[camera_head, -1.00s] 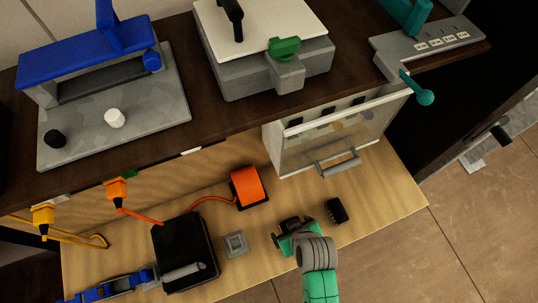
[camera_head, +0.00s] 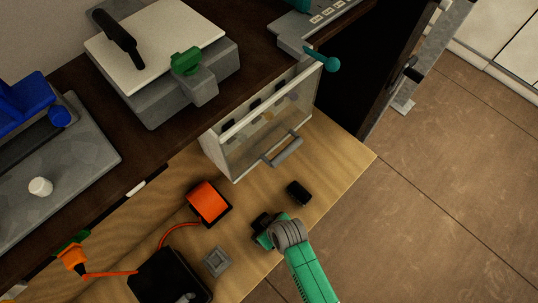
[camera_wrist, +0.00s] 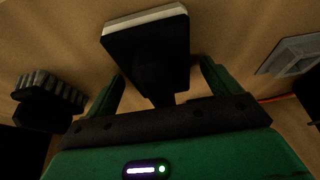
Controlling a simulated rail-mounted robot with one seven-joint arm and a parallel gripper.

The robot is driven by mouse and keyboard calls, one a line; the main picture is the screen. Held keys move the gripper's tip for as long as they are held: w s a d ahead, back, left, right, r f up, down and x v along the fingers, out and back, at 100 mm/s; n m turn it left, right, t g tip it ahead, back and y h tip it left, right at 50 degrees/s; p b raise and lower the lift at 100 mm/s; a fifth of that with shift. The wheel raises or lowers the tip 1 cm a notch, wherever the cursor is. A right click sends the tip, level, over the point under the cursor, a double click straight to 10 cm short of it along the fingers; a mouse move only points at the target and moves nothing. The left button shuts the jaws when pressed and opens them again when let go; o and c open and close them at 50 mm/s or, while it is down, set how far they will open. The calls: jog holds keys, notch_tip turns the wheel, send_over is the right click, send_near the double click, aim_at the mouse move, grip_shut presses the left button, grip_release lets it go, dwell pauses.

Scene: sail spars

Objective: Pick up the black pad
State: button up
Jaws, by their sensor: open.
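A black block with a pale edge (camera_wrist: 150,50), which I take for the black pad, sits centrally in the wrist view. My gripper (camera_wrist: 160,80) is open, with one green finger on each side of the block and small gaps showing. I cannot tell how far the fingertips reach down beside it. In the head view my gripper (camera_head: 264,229) is low over the wooden worktop, and the dark shape there is mostly hidden by it. A second black, ridged piece (camera_head: 298,193) lies just up and right, and it shows at left in the wrist view (camera_wrist: 48,92).
A grey square piece (camera_head: 216,262) lies left of my gripper. An orange-topped box (camera_head: 208,202) with an orange cord is behind it. A black box (camera_head: 165,280) stands at lower left. A clear-fronted drawer with a grey handle (camera_head: 282,151) juts out above the worktop.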

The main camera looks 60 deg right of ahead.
jog(key=c, duration=1.2)
jog(key=shift+o, duration=0.2)
jog(key=shift+r, duration=0.15)
jog(key=shift+r, duration=0.25)
jog(key=v, duration=0.3)
jog(key=shift+w, duration=0.25)
jog(key=s+a+r+b, duration=0.1)
jog(key=s+a+b, duration=0.1)
jog(key=s, duration=1.3)
jog(key=shift+a+r, duration=0.3)
jog(key=shift+a, duration=0.3)
